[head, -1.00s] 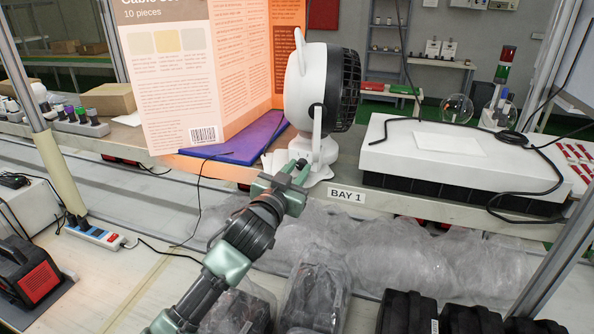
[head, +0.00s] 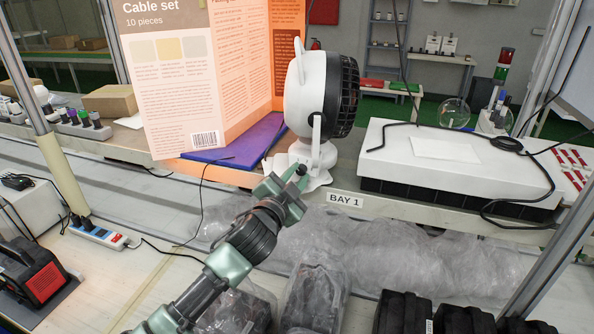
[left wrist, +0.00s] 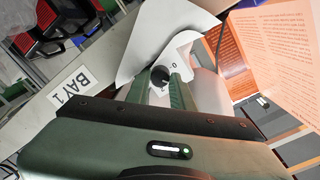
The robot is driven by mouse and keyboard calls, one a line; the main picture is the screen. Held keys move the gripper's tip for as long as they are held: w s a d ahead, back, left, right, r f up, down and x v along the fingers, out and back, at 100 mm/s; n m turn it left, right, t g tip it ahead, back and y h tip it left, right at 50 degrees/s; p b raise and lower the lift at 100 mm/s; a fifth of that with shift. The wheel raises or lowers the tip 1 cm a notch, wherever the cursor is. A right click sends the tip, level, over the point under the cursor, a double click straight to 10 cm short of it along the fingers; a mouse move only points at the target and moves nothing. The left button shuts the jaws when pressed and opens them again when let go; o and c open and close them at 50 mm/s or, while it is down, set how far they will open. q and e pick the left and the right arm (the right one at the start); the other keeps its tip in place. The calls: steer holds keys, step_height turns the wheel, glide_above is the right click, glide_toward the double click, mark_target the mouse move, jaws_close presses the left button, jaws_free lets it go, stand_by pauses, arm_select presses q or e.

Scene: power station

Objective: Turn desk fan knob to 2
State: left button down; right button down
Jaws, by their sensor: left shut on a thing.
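The white desk fan (head: 312,95) with a dark grille stands upright on the bench, its grille facing right in the head view. Its pale base (left wrist: 162,40) shows in the left wrist view. The round black knob (left wrist: 160,76) sits on the base, between the fingertips of my left gripper (left wrist: 164,88). Small marks show beside the knob, but I cannot read the setting. In the head view my left gripper (head: 290,182) is at the front of the fan base, shut on the knob. My right gripper is not in view.
A white case (head: 400,155) with a black cable is to the right.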

arm_select(q)
steer(key=m+p, duration=0.2)
steer(key=m, duration=0.3)
steer(key=shift+r+p, duration=0.15)
steer(key=shift+p, duration=0.15)
steer(key=m+p, duration=0.1)
steer(key=m, duration=0.2)
steer(key=shift+d+m, duration=0.1)
steer(key=shift+m, duration=0.2)
steer(key=shift+f+m+y+p, duration=0.25)
steer(key=shift+m+p, duration=0.4)
steer(key=shift+m, duration=0.35)
